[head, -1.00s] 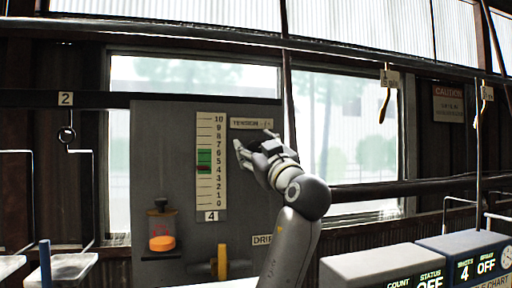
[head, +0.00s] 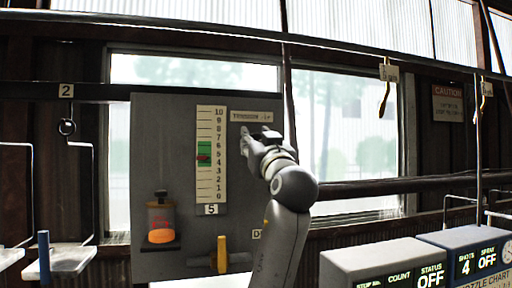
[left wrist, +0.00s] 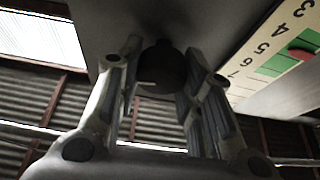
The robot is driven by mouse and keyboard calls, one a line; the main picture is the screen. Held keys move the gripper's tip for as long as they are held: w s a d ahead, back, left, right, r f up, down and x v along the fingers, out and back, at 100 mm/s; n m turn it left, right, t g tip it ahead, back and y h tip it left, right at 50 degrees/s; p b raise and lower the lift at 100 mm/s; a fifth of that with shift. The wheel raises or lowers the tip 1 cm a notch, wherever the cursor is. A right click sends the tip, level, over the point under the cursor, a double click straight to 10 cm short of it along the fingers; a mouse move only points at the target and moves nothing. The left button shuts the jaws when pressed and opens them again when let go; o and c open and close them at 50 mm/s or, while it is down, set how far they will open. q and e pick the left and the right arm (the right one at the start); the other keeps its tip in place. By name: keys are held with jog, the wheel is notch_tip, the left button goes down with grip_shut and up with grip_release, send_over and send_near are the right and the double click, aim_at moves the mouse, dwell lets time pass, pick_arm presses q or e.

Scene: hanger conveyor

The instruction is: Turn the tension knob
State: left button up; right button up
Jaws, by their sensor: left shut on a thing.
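The tension knob (left wrist: 163,70) is a dark round knob on the grey panel (head: 160,130). In the left wrist view it sits between the two fingers of my left gripper (left wrist: 160,85), which is shut on it. In the head view my left gripper (head: 250,142) covers the knob, just below the tension label (head: 255,116). Left of it is a white scale (head: 210,185) numbered 0 to 10 with a green band (head: 205,147). The red marker (head: 203,158) is at about 5, inside the green band. The plate below (head: 211,209) reads 5.
Below on the panel are a jar with an orange disc (head: 161,236) and a yellow lever (head: 222,255). Control boxes (head: 380,262) stand at lower right. Hooks (head: 386,90) hang from the rail at upper right. White trays (head: 62,262) hang at lower left.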

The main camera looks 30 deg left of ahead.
pick_arm(q)
jog(key=m+h, duration=0.1)
jog(key=m, duration=0.1)
jog(key=m+t, duration=0.1)
jog(key=m, duration=0.1)
jog(key=shift+m+t+h+b, duration=0.3)
jog(key=shift+m+h+b, duration=0.1)
jog(key=shift+m+t+h, duration=0.3)
jog(key=shift+m+h, duration=0.4)
jog(key=shift+m, duration=0.9)
jog(key=o, duration=1)
jog(key=shift+d, duration=0.1)
jog(key=shift+o, duration=0.2)
jog(key=v, duration=1.2)
